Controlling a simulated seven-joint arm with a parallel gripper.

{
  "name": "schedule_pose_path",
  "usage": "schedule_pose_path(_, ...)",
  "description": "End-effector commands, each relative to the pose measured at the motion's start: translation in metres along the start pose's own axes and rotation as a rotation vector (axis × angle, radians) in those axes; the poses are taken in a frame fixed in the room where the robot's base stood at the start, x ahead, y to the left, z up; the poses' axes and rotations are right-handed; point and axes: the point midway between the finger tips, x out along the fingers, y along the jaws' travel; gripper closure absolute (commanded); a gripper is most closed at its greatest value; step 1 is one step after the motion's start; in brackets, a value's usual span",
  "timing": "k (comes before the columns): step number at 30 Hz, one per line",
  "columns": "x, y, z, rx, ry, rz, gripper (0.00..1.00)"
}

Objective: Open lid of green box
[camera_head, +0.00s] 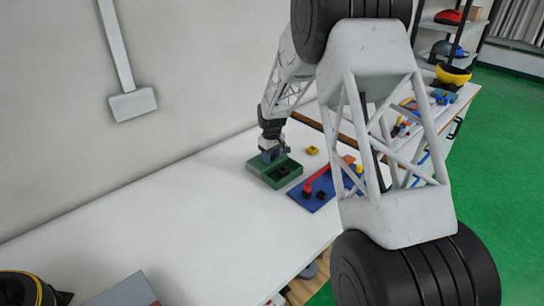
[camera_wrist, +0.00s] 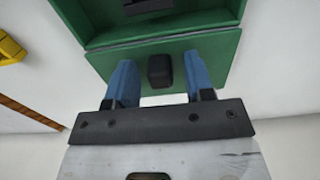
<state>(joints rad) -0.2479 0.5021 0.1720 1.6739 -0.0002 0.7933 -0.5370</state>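The green box (camera_head: 259,167) stands on the white table in the head view, below my gripper (camera_head: 269,155). In the wrist view the green box (camera_wrist: 215,15) shows an uncovered compartment with a dark item (camera_wrist: 148,5) inside. Beside that compartment is a flat green lid panel (camera_wrist: 215,60) with a black knob (camera_wrist: 160,70). My gripper (camera_wrist: 158,64) is open, with its blue fingers on either side of the knob. Gaps show between each finger and the knob. How the panel joins the box is unclear.
A blue board (camera_head: 310,200) with a red bar (camera_head: 317,179) lies just right of the box. A yellow piece (camera_head: 312,150) is behind it. The table (camera_head: 170,235) is clear to the left. My arm hides part of the table's right side.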

Motion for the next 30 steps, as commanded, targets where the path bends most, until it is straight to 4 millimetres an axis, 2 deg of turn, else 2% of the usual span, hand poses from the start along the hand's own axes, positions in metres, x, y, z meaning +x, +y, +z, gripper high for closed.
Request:
schedule_pose_path(8, 0.000, 0.000, 0.000, 0.000, 0.000, 0.000, 0.51)
schedule_pose_path(14, -0.007, 0.000, 0.000, 0.000, 0.001, 0.000, 0.51)
schedule_pose_path(30, -0.068, 0.000, 0.000, 0.000, 0.001, 0.000, 0.51)
